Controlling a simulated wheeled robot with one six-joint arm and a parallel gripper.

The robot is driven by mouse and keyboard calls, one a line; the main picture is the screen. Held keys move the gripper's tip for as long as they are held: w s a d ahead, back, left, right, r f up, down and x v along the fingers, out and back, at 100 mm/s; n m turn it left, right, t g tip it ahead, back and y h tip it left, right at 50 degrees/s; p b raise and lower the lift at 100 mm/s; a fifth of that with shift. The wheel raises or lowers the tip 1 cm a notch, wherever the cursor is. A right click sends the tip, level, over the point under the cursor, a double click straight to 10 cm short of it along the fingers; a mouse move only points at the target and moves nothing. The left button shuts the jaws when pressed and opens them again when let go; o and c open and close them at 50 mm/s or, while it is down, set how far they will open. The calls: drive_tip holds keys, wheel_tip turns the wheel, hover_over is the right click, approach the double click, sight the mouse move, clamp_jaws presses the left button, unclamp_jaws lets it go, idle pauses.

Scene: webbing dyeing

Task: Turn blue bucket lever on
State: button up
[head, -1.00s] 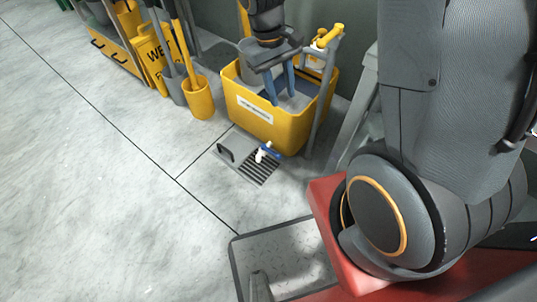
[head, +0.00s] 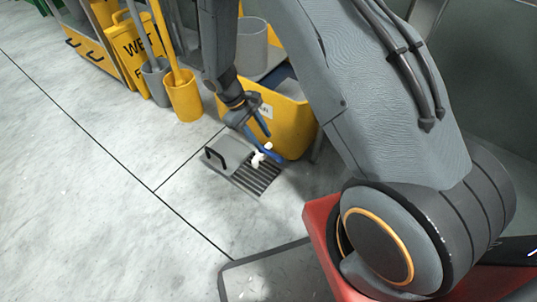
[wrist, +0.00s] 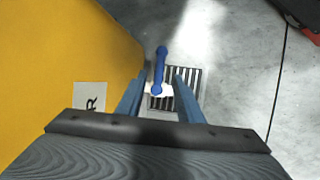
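The blue lever (head: 274,155) sits on a white valve fitting (head: 259,158) near the floor, in front of the yellow bucket (head: 292,130). In the wrist view the lever (wrist: 161,68) is a bar with rounded ends, lying along the picture's height. My gripper (head: 261,140) is open and points down close to the lever in the head view. In the wrist view my gripper (wrist: 161,84) has its two blue fingers spread, one on each side of the lever's near end. I cannot tell whether either finger touches it.
A floor drain grate (head: 258,180) lies under the valve, beside a grey plate with a black handle (head: 215,157). The bucket's wall (wrist: 60,60) is close on the left in the wrist view. Yellow and grey holders with handles (head: 183,98) stand left. Floor at left is clear.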

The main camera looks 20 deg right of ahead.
sight(272, 154)
drive_tip(key=b+x, duration=0.3)
drive_tip(key=x, duration=0.5)
drive_tip(key=shift+w+a+f, duration=0.1)
clamp_jaws()
